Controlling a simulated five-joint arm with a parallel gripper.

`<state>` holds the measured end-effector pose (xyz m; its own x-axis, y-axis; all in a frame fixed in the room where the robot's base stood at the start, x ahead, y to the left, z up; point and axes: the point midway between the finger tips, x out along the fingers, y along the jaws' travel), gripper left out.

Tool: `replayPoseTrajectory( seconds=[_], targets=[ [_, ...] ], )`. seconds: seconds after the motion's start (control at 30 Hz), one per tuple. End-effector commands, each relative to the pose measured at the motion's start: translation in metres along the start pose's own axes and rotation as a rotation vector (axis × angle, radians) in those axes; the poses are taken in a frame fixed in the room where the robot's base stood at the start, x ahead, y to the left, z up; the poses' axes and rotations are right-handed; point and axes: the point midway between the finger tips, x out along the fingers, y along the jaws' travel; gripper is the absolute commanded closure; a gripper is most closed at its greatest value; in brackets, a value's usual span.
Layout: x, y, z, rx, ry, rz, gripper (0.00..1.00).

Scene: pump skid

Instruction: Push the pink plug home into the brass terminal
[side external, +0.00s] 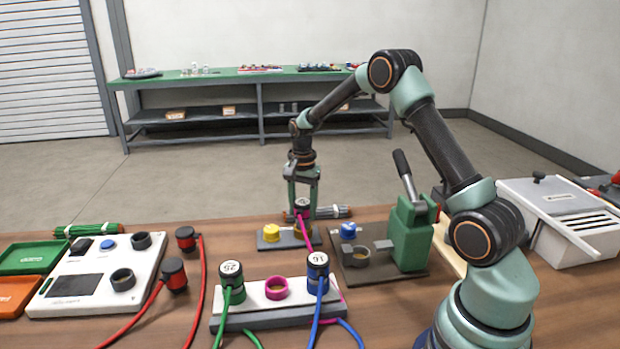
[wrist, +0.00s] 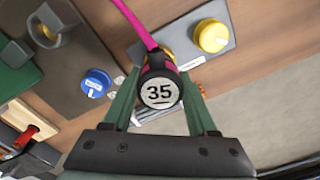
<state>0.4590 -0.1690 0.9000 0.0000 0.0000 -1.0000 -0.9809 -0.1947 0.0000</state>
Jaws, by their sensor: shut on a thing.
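The pink plug has a black cap marked 35 and shows in the wrist view (wrist: 160,93) and the side view (side external: 302,205). My gripper (side external: 303,208) is shut on it, with its green fingers on either side in the wrist view (wrist: 160,100). The plug is roughly upright at the small grey plate. The brass terminal (side external: 303,233) shows low on that plate, just below the plug, and is mostly hidden behind the plug in the wrist view. I cannot tell whether the plug's tip is inside it. A pink cable (side external: 307,236) hangs from the plug.
A yellow cap (side external: 271,232) sits left of the brass terminal on the same plate. A green lever press (side external: 410,230) and blue knob (side external: 348,230) stand to the right. In front, a white block (side external: 255,303) holds green and blue plugs (side external: 318,272) and an empty pink socket (side external: 276,288).

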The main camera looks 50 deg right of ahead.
Motion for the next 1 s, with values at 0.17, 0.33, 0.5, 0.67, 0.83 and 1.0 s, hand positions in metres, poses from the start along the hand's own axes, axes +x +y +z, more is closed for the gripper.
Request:
replayPoseTrajectory(
  seconds=[0.17,0.33,0.5,0.67,0.83,1.0],
  targets=[
    [0.003,0.000,0.000,0.000,0.000,-0.001,1.00],
    [0.006,0.000,0.000,0.000,0.000,0.000,1.00],
    [0.010,0.000,0.000,0.000,0.000,0.001,1.00],
    [0.012,0.000,0.000,0.000,0.000,0.000,1.00],
    [0.015,0.000,0.000,0.000,0.000,0.000,1.00],
    [0.017,0.000,0.000,0.000,0.001,-0.001,1.00]
  ],
)
